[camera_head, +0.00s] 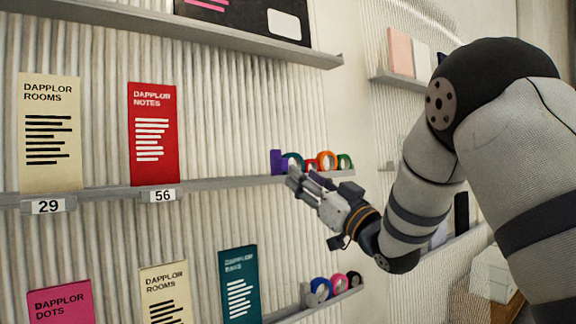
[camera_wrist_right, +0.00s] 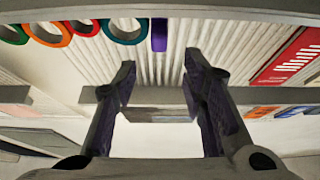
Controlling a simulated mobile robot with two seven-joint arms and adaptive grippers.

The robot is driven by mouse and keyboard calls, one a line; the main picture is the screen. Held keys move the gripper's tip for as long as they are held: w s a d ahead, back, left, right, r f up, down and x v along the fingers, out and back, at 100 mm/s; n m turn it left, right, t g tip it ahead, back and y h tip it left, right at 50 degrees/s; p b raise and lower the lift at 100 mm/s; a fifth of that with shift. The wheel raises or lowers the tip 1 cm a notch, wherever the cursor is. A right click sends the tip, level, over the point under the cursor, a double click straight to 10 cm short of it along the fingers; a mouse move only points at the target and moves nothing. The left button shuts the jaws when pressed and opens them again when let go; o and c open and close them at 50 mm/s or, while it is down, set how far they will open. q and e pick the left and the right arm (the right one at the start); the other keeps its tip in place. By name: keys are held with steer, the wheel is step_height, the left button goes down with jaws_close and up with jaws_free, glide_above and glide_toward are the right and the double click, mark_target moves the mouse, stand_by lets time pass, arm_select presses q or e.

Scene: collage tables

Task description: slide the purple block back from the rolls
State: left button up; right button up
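The purple block (camera_head: 276,162) stands upright at the left end of a row of tape rolls on the middle shelf. A teal roll (camera_head: 293,160) is right beside it, with red, orange (camera_head: 327,160) and green rolls (camera_head: 344,161) further right. My right gripper (camera_head: 298,178) is in front of the shelf, just below and right of the block. In the right wrist view the right gripper (camera_wrist_right: 159,75) is open and empty, and the purple block (camera_wrist_right: 159,35) shows beyond the gap between its fingertips. The teal roll (camera_wrist_right: 124,30) is close beside it there. My left gripper is not in view.
The middle shelf (camera_head: 225,182) is bare between the block and a red card (camera_head: 153,134). An upper shelf (camera_head: 190,33) and a lower shelf with more rolls (camera_head: 335,285) lie above and below. My right arm covers the right side.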

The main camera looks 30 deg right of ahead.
mark_target(286, 163)
steer(key=x, duration=0.8)
steer(key=shift+w+f, duration=0.1)
steer(key=shift+f, duration=0.1)
jaws_close()
